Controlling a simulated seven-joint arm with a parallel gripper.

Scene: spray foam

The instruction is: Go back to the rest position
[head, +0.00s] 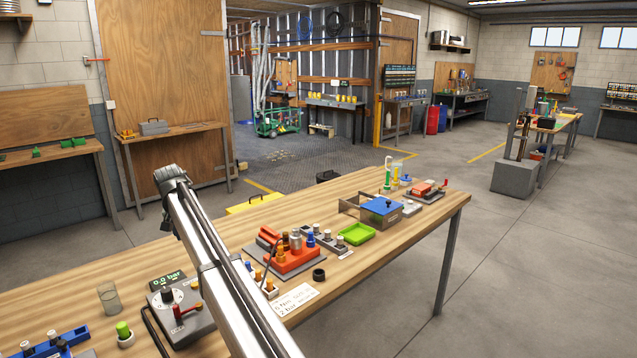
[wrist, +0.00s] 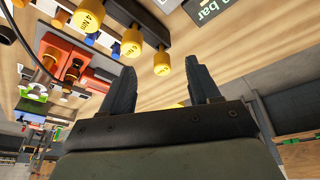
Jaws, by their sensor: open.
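My gripper (wrist: 160,84) shows in the wrist view with its two dark fingers spread apart and nothing between them. Part of my arm (head: 215,255) rises from the bottom of the head view over the workbench; I cannot make out the gripper there. In the wrist view, yellow-capped pieces marked in Nm (wrist: 130,42) stand in a dark holder beyond the fingertips, apart from them. The wooden workbench (head: 385,258) runs across the head view.
A red block with several fittings (head: 297,258), a green tray (head: 356,233) and a blue-lidded box (head: 381,206) stand on the bench. A pressure unit reading 0.0 bar (head: 180,310) is left of my arm. A clear cup (head: 110,298) stands beside it. Bare wood lies at the bench's right front.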

